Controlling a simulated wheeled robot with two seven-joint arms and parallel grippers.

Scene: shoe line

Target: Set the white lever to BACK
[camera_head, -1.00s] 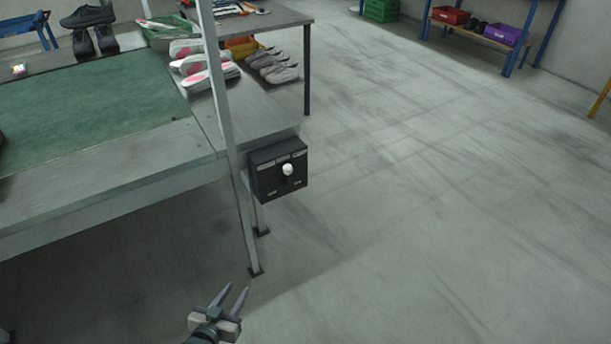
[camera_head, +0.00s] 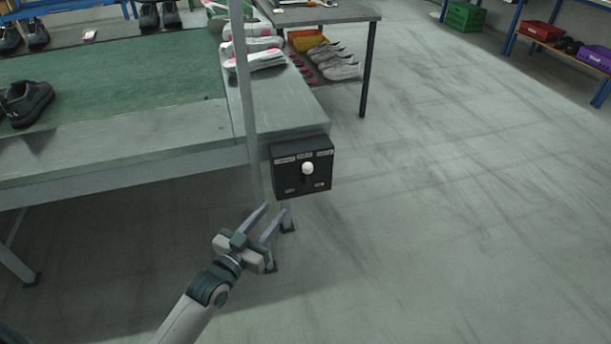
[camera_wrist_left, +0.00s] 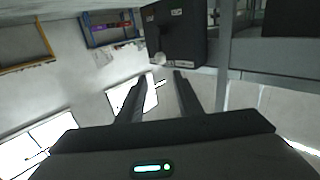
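The white lever (camera_head: 307,168) has a round white knob and stands out from the front of a black control box (camera_head: 288,178) at the table corner. Small labels sit along the box's top and lower edges, too small to read. In the left wrist view the knob (camera_wrist_left: 160,59) shows at the lower edge of the box (camera_wrist_left: 185,40), beyond the fingertips. My left gripper (camera_head: 275,214) is open and empty, below and left of the box, apart from the lever. Its two fingers (camera_wrist_left: 160,76) point toward the box in the wrist view. My right gripper is not in view.
A grey table post (camera_head: 246,100) rises just left of the box. The table with a green mat (camera_head: 120,85) fills the left, with black shoes (camera_head: 25,102) on it. Pale shoes stand on a rack behind. The floor to the right is clear.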

